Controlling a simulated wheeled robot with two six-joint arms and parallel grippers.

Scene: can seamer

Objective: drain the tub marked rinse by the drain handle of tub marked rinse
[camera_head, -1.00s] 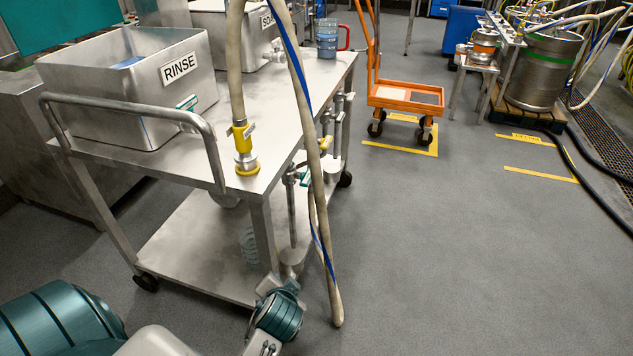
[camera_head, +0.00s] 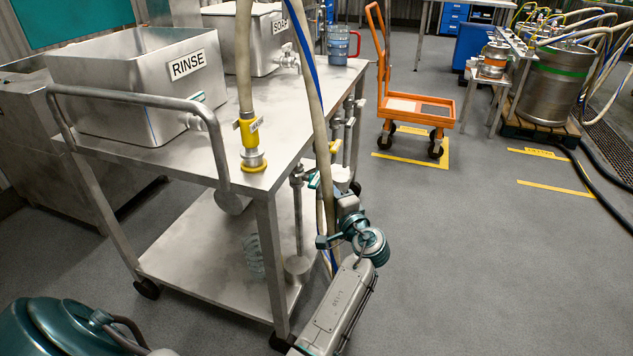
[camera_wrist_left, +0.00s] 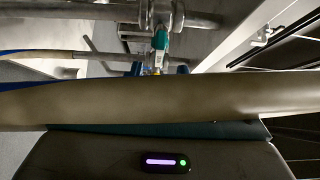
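The open metal tub marked RINSE (camera_head: 130,105) stands on the left end of the cart's top. A bit of teal shows at its front side, beside a short metal spout (camera_head: 195,122).
The steel cart (camera_head: 195,240) has a lower shelf and a push rail (camera_head: 130,97). The SOAP tub (camera_head: 240,40) is behind. Floor to the right is clear up to an orange trolley (camera_head: 415,108).

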